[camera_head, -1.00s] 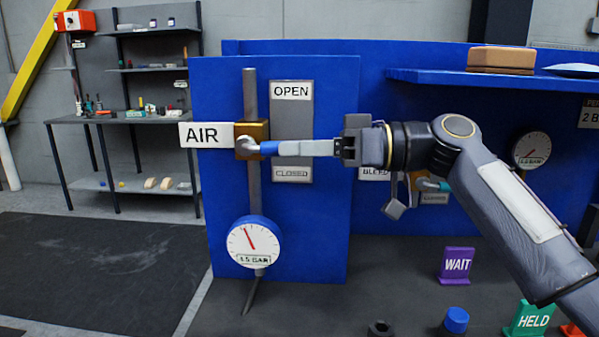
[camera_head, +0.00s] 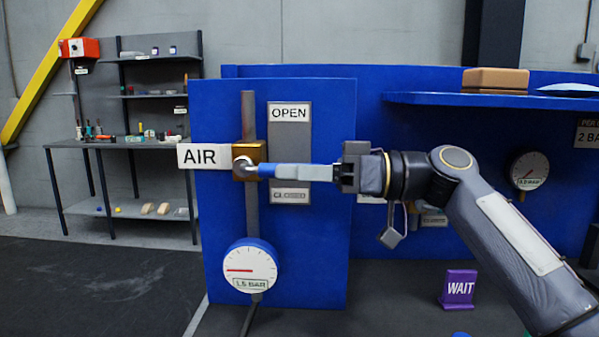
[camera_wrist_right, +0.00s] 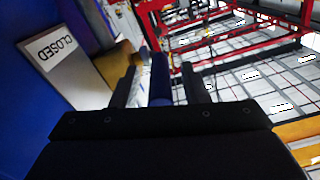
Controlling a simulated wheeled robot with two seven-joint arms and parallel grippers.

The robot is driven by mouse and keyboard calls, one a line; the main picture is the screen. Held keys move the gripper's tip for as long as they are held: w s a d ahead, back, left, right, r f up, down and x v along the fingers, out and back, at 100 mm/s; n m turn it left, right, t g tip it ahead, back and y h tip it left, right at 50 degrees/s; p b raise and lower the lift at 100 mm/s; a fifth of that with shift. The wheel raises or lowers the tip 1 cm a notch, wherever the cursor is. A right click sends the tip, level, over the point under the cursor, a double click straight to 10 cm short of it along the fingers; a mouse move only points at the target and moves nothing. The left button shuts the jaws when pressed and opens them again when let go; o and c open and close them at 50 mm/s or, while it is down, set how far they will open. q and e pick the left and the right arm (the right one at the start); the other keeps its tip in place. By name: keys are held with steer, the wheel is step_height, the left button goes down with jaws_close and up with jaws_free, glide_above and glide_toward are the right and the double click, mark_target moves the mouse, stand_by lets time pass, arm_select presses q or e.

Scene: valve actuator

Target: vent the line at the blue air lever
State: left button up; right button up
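The blue air lever (camera_head: 318,172) comes out of the brass valve block (camera_head: 251,158) beside the AIR sign (camera_head: 203,156). It lies about level, pointing right, in front of the OPEN/CLOSED plate. My right gripper (camera_head: 345,170) is at the lever's free end. In the right wrist view its dark fingers (camera_wrist_right: 163,85) stand apart on either side of the blue lever (camera_wrist_right: 160,80), with a gap visible on the right. The gauge (camera_head: 250,270) below reads 1.5 BAR, its needle pointing left. My left gripper is not in view.
The OPEN/CLOSED plate (camera_head: 290,140) is close behind the lever. A blue shelf (camera_head: 430,98) holds a brown box (camera_head: 495,80) at upper right. A purple WAIT sign (camera_head: 459,288) stands at lower right. A second gauge (camera_head: 529,170) is farther right.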

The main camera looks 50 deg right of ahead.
steer(key=p+v, duration=0.1)
steer(key=v, duration=0.6)
steer(key=shift+s+d, duration=0.25)
steer(key=shift+s, duration=0.05)
stand_by(0.4)
